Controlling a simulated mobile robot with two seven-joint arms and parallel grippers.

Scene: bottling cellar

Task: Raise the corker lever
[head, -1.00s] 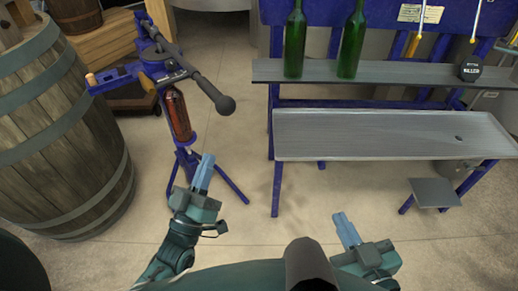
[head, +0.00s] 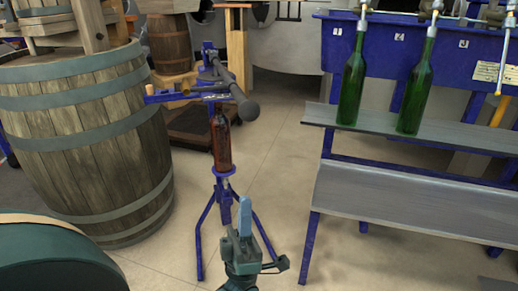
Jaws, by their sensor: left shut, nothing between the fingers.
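The blue corker (head: 226,182) stands on splayed tripod legs on the floor, left of centre. Its dark lever (head: 236,91) ends in a black ball knob (head: 248,110) that points toward me. A dark red-brown bottle (head: 220,142) stands upright on the corker's small round support. A cork (head: 150,90) sits at the left end of the corker's blue arm. My left gripper (head: 245,215) is shut and empty, in front of the corker and below the lever, apart from the knob. My right gripper is outside the view.
A large wooden barrel (head: 92,140) stands close on the left of the corker. At right, two green bottles (head: 352,85) stand on the grey shelf (head: 460,146) of a blue filling rack. Bare floor (head: 278,150) lies between corker and rack.

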